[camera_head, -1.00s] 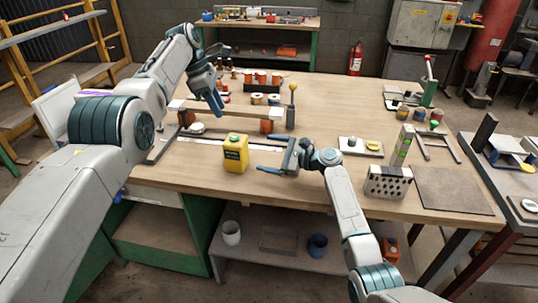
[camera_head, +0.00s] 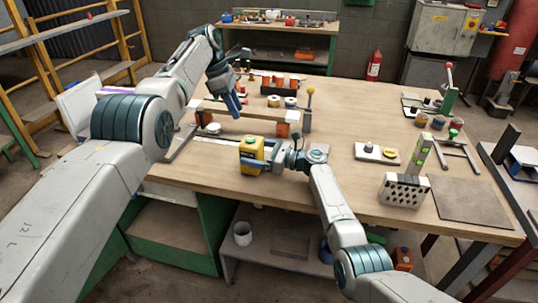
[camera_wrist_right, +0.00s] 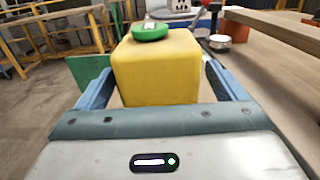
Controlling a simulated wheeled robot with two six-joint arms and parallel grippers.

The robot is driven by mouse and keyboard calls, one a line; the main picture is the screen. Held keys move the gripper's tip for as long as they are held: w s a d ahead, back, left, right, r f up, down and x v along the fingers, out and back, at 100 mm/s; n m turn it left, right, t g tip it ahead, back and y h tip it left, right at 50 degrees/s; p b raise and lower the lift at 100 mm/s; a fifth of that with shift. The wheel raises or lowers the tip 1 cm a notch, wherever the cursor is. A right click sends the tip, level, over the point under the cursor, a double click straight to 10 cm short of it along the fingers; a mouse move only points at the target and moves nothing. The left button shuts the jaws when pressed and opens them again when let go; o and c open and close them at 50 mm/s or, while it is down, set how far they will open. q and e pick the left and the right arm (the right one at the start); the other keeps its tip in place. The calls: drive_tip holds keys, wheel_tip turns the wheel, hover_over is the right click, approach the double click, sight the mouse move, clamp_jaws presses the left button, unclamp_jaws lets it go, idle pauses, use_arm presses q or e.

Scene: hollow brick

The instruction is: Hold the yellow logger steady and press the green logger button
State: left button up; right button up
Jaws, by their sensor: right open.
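The yellow logger (camera_head: 251,157) stands upright near the front edge of the workbench, with a green button (camera_head: 250,140) on top. In the right wrist view the logger (camera_wrist_right: 157,72) fills the space between my right fingers, with its green button (camera_wrist_right: 150,31) above. My right gripper (camera_head: 256,164) is open around the logger's sides, coming in from the right; small gaps show beside the fingers. My left gripper (camera_head: 234,104) is behind and above the logger, fingers pointing down, apart from it. Its jaw opening is not clear.
Behind the logger, a raised wooden bar (camera_head: 240,114) and a yellow-knobbed post (camera_head: 309,105) stand near my left gripper. A board with a yellow ring (camera_head: 391,151) and a perforated metal block (camera_head: 404,190) lie to the right. The bench between is partly clear.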

drive_tip(key=shift+w+a, duration=0.25)
drive_tip(key=shift+a, duration=0.4)
drive_tip(key=c, duration=1.3)
use_arm(q)
clamp_jaws()
idle(0.4)
